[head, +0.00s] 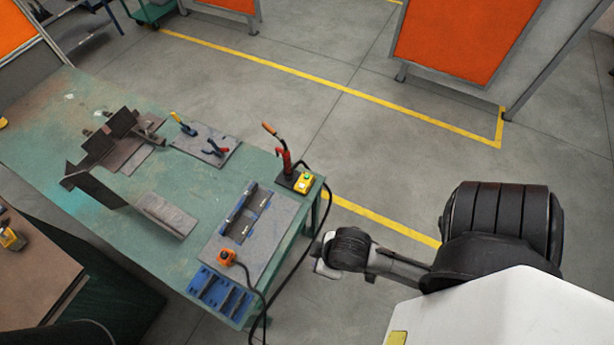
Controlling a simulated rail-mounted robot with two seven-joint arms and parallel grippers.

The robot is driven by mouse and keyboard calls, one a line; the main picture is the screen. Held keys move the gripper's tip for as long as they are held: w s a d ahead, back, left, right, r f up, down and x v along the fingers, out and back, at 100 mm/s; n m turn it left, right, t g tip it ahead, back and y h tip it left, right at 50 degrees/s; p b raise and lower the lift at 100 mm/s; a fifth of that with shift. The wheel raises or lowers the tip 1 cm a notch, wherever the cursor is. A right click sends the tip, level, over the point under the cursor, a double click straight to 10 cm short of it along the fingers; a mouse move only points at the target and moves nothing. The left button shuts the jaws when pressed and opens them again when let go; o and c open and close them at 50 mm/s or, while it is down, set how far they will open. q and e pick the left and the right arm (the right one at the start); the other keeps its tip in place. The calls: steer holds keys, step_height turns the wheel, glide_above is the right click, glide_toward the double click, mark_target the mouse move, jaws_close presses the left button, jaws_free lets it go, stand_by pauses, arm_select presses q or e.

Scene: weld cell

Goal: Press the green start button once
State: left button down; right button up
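A small yellow box (302,187) with a green button (306,177) on top sits at the right corner of the green table, beside the base of a red-handled clamp. My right arm comes in from the right, over the floor. Its end, with my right gripper (323,260), is off the table's right edge, below and right of the yellow box and apart from it. The fingers are too small and turned away to tell whether they are open or shut. My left gripper is not in view.
A black cable hangs by the right edge. Floor beyond is clear.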

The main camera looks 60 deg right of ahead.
steer(key=shift+a, duration=0.1)
jaws_close()
stand_by(0.7)
stand_by(0.6)
